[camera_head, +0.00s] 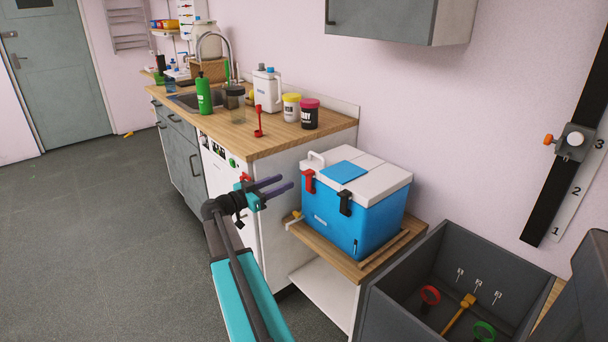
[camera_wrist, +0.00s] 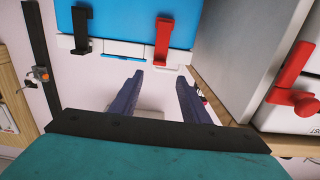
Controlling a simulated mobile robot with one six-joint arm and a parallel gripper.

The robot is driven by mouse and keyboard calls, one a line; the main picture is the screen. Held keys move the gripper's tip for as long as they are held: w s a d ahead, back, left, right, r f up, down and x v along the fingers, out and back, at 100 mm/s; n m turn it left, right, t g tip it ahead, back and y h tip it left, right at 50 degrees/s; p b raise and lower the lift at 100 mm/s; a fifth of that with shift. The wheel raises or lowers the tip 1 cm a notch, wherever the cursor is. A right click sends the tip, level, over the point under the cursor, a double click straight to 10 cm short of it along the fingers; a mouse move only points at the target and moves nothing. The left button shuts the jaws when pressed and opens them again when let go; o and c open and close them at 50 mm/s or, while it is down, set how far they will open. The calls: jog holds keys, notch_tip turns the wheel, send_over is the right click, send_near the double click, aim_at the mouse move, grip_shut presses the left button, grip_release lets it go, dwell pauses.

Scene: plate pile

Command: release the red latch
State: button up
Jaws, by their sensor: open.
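A blue cooler box (camera_head: 330,222) with a white lid (camera_head: 375,178) stands on a low wooden shelf. The red latch (camera_head: 309,181) is at the left of its front, under the lid edge. A black latch (camera_head: 345,203) is to its right. My gripper (camera_head: 284,183) is open and empty, left of the red latch and apart from it. The wrist view shows the cooler upside down, with the red latch (camera_wrist: 162,42) beyond the fingertips (camera_wrist: 160,80) and the black latch (camera_wrist: 81,28) left of it. Both latches lie flat against the front.
The white cabinet side and wooden counter (camera_head: 265,132) are close to my gripper. A red handle (camera_wrist: 294,95) is at right in the wrist view. A grey bin (camera_head: 400,300) with coloured tools stands right of the shelf.

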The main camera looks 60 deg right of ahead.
aim_at(303, 173)
jog(key=p+x, duration=0.1)
jog(key=x, duration=1)
